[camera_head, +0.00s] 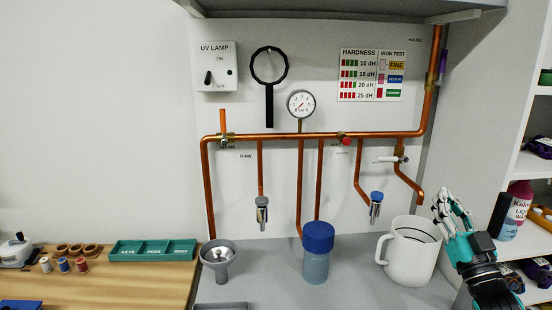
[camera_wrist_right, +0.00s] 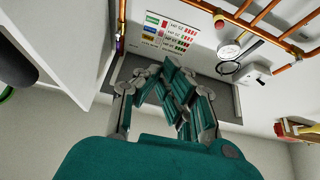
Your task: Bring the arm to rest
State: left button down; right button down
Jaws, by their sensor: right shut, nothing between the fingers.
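My right gripper (camera_head: 450,208) is at the right side of the head view, beside the shelf unit and just right of the white jug (camera_head: 411,252). Its fingers point up and to the left, and nothing is held. In the right wrist view the gripper (camera_wrist_right: 172,75) shows its fingers drawn together and empty, with the wall panel beyond them. From the head view I cannot tell whether the fingers touch the jug. My left gripper is in neither view.
A blue-capped filter vessel (camera_head: 318,254) and a grey funnel (camera_head: 218,260) stand on the grey counter. Copper pipes (camera_head: 280,136) with taps run along the wall panel. A shelf unit with bottles (camera_head: 515,212) stands close at right. A green tray (camera_head: 152,251) lies on the wooden top.

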jog(key=s+a+f+g+h, duration=0.1)
jog(key=s+a+f+g, duration=0.25)
jog(key=f, duration=0.55)
jog(key=s+a+f+m+g+h, duration=0.15)
jog(key=s+f+g, duration=0.25)
jog(key=f, duration=0.5)
jog(key=s+a+f+g+h, duration=0.1)
jog(key=s+a+f+g, duration=0.2)
jog(key=f, duration=0.7)
jog(key=s+a+f+n+g, duration=0.1)
jog(key=s+a+f+g, duration=0.2)
jog(key=s, duration=0.5)
jog(key=s+a+f+g+y, duration=0.1)
jog(key=s+f+g, duration=0.3)
jog(key=s, duration=0.4)
jog(key=s+a+f+n+g, duration=0.1)
jog(key=s+a+f+g, duration=0.25)
jog(key=s, duration=0.55)
notch_tip(320, 180, down, 28)
jog(key=s+d, duration=0.1)
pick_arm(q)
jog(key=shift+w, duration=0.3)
pick_arm(e)
jog(key=s+d+f+g, duration=0.1)
jog(key=s+d+f, duration=0.2)
jog(key=s+f, duration=1.1)
jog(key=shift+s+f+g, duration=0.3)
jog(key=shift+s+g, duration=0.1)
jog(key=shift+s, duration=0.7)
